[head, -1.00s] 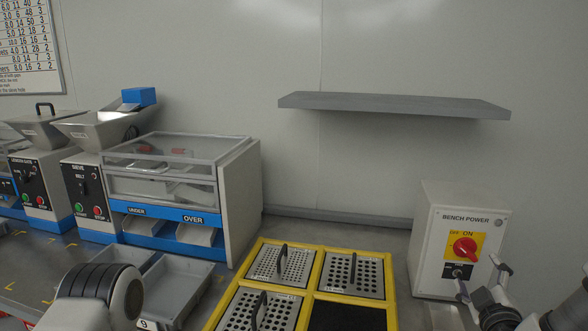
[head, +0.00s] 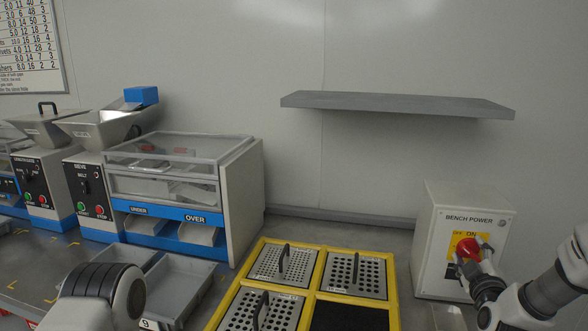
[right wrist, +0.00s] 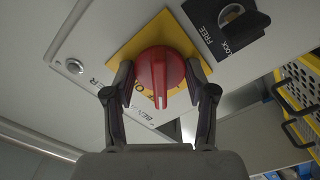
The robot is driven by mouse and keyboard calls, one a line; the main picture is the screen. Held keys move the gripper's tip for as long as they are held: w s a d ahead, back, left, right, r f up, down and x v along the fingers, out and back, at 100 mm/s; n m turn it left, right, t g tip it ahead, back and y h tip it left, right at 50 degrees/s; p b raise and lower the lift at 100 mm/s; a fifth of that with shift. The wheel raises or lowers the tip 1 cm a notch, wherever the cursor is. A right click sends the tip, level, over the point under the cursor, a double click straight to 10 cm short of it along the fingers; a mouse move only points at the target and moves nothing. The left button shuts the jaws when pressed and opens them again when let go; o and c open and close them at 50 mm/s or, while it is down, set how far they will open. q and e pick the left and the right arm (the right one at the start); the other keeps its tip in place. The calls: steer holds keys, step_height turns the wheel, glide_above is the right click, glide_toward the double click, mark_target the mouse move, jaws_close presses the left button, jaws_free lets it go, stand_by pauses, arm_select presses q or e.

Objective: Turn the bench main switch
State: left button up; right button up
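The bench power box (head: 439,237), white with the label BENCH POWER, stands at the right of the bench. Its main switch (head: 466,248) is a red rotary knob on a yellow plate. In the right wrist view the knob (right wrist: 158,75) shows close up, its ridge pointing down in the picture. My right gripper (head: 478,262) is at the box face, partly covering the knob and plate. In the right wrist view its two fingers (right wrist: 160,84) are apart, one on each side of the knob, with narrow gaps visible. My left gripper is out of view.
A black lock switch (right wrist: 228,24) sits beside the yellow plate. Left of the box is a yellow frame (head: 319,272) with perforated plates. A grey shelf (head: 398,105) hangs above. Sorting machines (head: 182,190) and grey trays (head: 178,285) stand at left.

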steer(key=shift+r+n+p, duration=0.15)
steer(key=shift+n+p, duration=0.35)
steer(key=shift+p, duration=0.05)
steer(key=n+p, duration=0.2)
steer(key=shift+n, duration=0.3)
steer(key=n+p, duration=0.2)
steer(key=n, duration=0.1)
steer(key=shift+n+p, duration=0.5)
steer(key=shift+n, duration=0.2)
steer(key=o, duration=1.1)
